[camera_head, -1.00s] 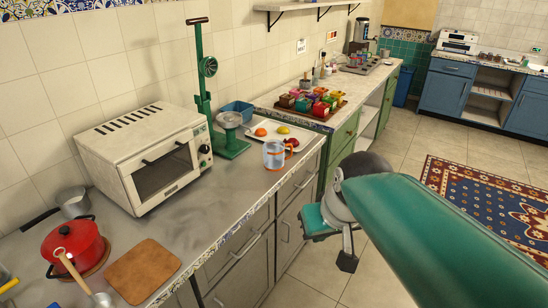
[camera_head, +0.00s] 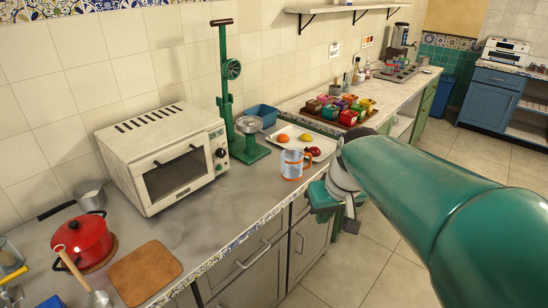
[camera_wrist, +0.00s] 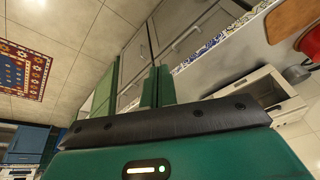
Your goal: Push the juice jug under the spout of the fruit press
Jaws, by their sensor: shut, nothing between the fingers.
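The juice jug (camera_head: 291,165) is clear with an orange rim band and handle. It stands upright on the counter near the front edge, in front of the white tray. The green fruit press (camera_head: 226,90) stands behind it to the left, against the wall, with a grey bowl (camera_head: 248,124) on its front. The jug is apart from the press, to the right of its base. My gripper (camera_head: 347,220) is off the counter's front edge, right of and lower than the jug in the picture, not touching it. In the wrist view its green fingers (camera_wrist: 157,86) are together and empty.
A white toaster oven (camera_head: 165,155) stands left of the press. A white tray (camera_head: 310,141) with fruit lies behind the jug, and a blue bin (camera_head: 263,115) is by the wall. A red pot (camera_head: 82,237) and wooden board (camera_head: 145,270) are at the front left. The counter before the oven is clear.

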